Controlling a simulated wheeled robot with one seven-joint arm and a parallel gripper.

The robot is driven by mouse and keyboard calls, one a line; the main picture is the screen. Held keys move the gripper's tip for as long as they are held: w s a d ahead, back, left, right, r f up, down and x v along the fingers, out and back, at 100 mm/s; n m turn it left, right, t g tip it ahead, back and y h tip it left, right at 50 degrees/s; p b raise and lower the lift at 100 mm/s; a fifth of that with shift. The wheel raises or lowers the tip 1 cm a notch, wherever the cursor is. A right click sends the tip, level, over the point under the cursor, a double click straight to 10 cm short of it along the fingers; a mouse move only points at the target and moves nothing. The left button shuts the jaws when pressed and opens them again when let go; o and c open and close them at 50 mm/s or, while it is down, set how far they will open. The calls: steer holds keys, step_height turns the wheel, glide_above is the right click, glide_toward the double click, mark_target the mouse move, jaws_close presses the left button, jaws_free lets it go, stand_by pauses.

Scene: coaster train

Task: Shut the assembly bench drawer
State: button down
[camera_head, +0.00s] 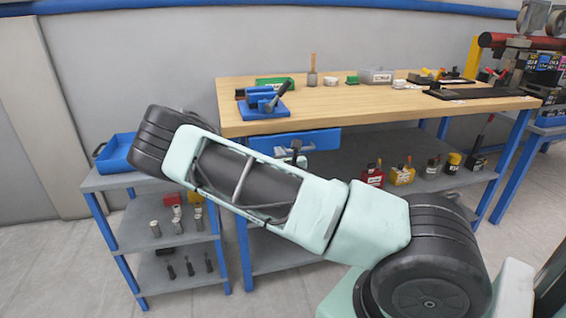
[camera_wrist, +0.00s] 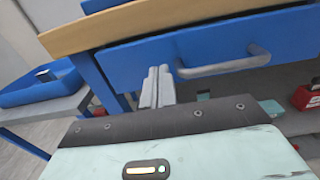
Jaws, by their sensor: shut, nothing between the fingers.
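The assembly bench (camera_head: 400,101) has a wooden top and blue legs. Its blue drawer (camera_head: 312,138) is under the left part of the top, partly hidden by my arm in the head view. In the wrist view the blue drawer front (camera_wrist: 205,48) spans the upper middle, with a grey bar handle (camera_wrist: 228,64). My gripper (camera_wrist: 158,72) is shut and empty. Its fingertips are in front of the drawer front, left of the handle. I cannot tell whether they touch it, nor how far out the drawer stands.
A grey shelf cart with blue legs (camera_head: 103,182) stands left of the bench and holds a blue tray (camera_head: 116,155). A blue vise-like tool (camera_head: 262,104) sits on the bench's left end. Small red and yellow items (camera_head: 402,176) stand on the lower shelf.

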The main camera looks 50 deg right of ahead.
mark_target(275, 145)
steer(key=shift+x, duration=0.9)
steer(key=shift+w, duration=0.1)
steer(key=x, duration=0.3)
steer(key=shift+w+d, duration=0.15)
steer(key=shift+w, duration=0.05)
steer(key=shift+w+r, duration=0.2)
steer(key=shift+d, duration=0.1)
